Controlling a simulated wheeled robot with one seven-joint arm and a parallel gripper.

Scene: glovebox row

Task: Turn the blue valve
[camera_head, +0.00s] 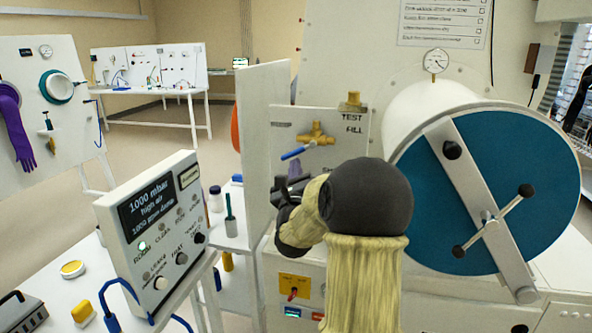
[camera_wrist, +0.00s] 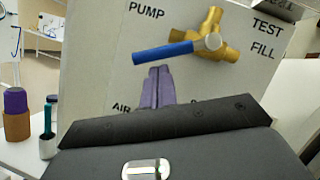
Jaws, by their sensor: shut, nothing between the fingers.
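The blue valve has a brass body (camera_head: 318,134) and a blue lever (camera_head: 298,151) on an upright white panel. In the wrist view the blue lever (camera_wrist: 162,52) runs left and slightly down from its pivot on the brass body (camera_wrist: 210,27), below the word PUMP. My gripper (camera_head: 282,183) is in front of the panel, below the lever in the picture. In the wrist view my gripper (camera_wrist: 159,70) is shut and empty, its fingertips just under the middle of the lever. I cannot tell whether they touch it. The lower panel labels are partly hidden.
A large white cylinder with a teal door (camera_head: 420,200) and a clamp bar stands right of the panel. A white partition (camera_head: 262,150) rises at the panel's left. A control box (camera_head: 158,230) reading 1000 mbar stands on a bench at lower left. A gauge (camera_head: 436,61) sits above the cylinder.

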